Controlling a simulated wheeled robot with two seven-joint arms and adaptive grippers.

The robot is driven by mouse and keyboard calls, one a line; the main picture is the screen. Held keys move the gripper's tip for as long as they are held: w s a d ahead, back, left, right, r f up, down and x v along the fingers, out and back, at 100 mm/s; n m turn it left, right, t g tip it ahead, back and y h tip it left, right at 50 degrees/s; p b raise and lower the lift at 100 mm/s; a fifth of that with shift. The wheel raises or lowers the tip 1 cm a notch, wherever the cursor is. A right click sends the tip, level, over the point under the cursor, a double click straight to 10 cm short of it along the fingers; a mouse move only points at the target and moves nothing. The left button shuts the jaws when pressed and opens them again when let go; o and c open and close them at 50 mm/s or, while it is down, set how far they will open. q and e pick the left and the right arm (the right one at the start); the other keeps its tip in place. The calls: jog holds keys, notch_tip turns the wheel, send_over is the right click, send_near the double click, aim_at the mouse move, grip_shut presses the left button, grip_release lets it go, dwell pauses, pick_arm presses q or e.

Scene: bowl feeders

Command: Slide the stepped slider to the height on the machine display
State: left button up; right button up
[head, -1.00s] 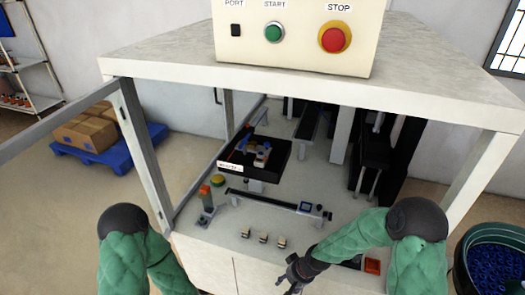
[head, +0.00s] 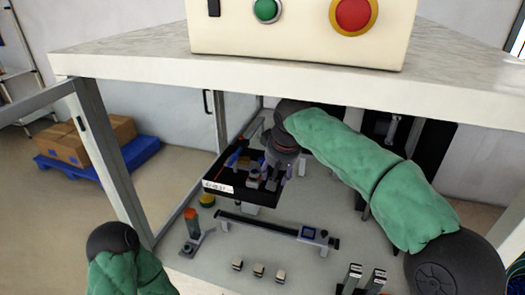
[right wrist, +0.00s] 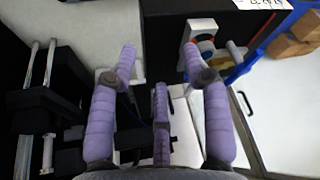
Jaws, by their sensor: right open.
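A black platform (head: 212,181) with a white label on its front edge stands inside the machine; the label is too small to read. A small fixture with blue, white and orange parts (head: 240,160) sits on it. In the right wrist view this fixture (right wrist: 203,38) lies by the tip of the right-hand finger. My right gripper (head: 275,170) is over the platform, its purple fingers (right wrist: 160,58) spread with nothing clearly between them. Which part is the stepped slider I cannot tell. My left arm shows at the lower left, its gripper out of frame.
A dark rail with a small display (head: 314,236) lies in front of the platform. An orange-topped post (head: 191,222) stands at its left. Several small blocks (head: 258,270) are near the front edge. The machine's top and posts (head: 100,150) enclose the space.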

jog(key=p, duration=0.7)
send_near(262, 159)
notch_tip(262, 159, down, 3)
jog(key=s, duration=0.2)
jog(key=w+p, duration=0.3)
jog(key=shift+a+r, duration=0.15)
jog(key=shift+b+x, duration=1.45)
jog(key=shift+x, duration=1.15)
jog(key=shift+s, duration=0.1)
grip_shut()
